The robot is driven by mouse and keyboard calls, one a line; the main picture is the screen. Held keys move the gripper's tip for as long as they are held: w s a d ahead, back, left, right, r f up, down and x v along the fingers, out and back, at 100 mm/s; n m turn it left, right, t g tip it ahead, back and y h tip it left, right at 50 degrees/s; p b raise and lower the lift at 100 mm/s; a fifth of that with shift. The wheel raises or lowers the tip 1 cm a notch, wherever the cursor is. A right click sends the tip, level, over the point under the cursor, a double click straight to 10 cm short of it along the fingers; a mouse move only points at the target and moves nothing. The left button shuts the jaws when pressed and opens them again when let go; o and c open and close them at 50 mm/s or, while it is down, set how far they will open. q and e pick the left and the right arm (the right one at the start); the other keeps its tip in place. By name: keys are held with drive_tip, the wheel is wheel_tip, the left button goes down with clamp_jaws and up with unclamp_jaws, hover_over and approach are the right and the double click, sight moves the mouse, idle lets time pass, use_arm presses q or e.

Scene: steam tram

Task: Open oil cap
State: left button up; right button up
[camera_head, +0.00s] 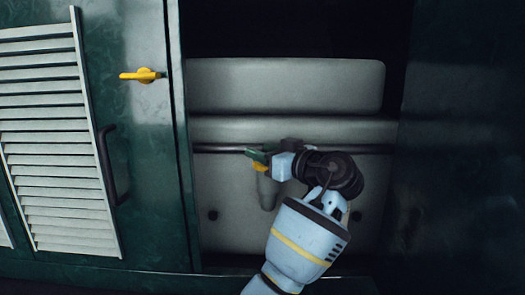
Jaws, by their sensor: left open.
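My left gripper (265,159) is open in the middle of the view, in front of a pale grey tank inside an open compartment. My pale blue forearm with a yellow band comes up from the bottom and hides part of the tank. A small green and yellow part (259,166) shows right at the fingertips. It may be the oil cap, but it is too small to tell, and so is whether the fingers touch it. A grey tapered spout (267,192) hangs just below it on the tank front. My right gripper is not in view.
A dark green door with white louvres (55,130), a yellow latch (143,75) and a black handle (108,165) stands on the left. A dark pipe (218,149) crosses the tank (285,86). A dark panel (462,150) bounds the right side.

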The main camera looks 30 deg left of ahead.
use_arm(q)
drive_tip(key=shift+a, duration=0.15)
clamp_jaws()
drive_tip(key=shift+w, duration=0.1)
